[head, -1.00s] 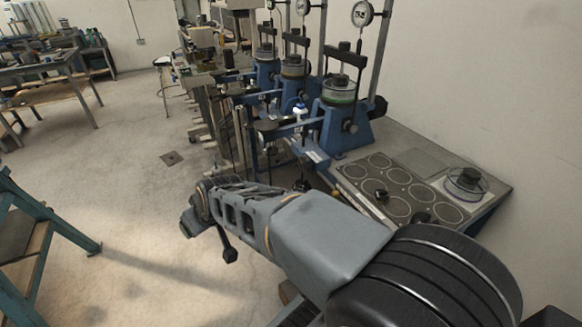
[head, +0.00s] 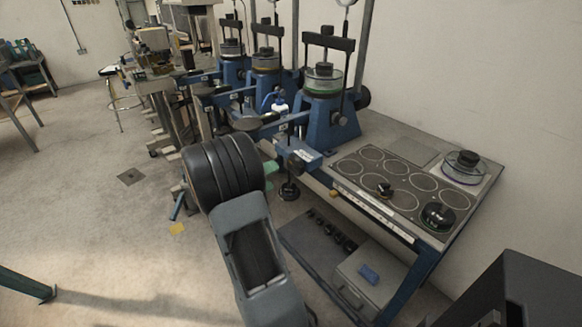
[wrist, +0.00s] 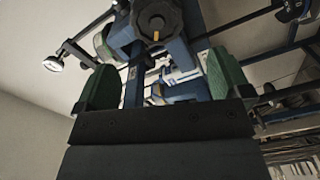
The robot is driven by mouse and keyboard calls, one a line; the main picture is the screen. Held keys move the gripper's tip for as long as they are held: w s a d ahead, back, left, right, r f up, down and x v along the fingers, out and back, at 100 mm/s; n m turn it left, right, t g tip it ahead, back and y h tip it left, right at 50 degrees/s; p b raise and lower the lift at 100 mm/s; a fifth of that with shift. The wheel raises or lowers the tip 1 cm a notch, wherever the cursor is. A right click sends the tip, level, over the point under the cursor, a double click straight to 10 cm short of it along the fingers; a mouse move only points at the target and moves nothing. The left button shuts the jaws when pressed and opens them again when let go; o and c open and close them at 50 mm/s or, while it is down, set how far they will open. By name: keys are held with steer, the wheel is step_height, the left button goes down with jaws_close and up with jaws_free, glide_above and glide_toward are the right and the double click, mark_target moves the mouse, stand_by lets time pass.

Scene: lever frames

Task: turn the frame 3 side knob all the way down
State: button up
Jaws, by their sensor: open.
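Three blue lever frames stand in a row along the wall in the head view. The nearest blue frame (head: 330,128) has a round black knob (head: 362,97) on its right side. No readable label shows which frame is number 3. My gripper (wrist: 163,80) is open and empty, with green finger pads apart. In the head view my wrist hides most of it; a green finger (head: 271,172) shows left of the bench.
The bench top (head: 428,150) carries ringed plates, a black weight (head: 437,215) and a round cell (head: 464,166). A hanging weight (head: 289,190) is close to my gripper. A grey box (head: 372,275) lies below.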

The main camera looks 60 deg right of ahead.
mark_target(293, 167)
steer(key=shift+g, duration=0.3)
steer(key=b+x, duration=0.2)
steer(key=x, duration=0.3)
steer(key=b+x, duration=0.3)
steer(key=x, duration=0.2)
steer(key=shift+s+a+f, duration=0.1)
steer(key=shift+s+f, duration=0.15)
steer(key=shift+r, duration=0.2)
steer(key=shift+c, duration=0.5)
steer(key=c, duration=1.1)
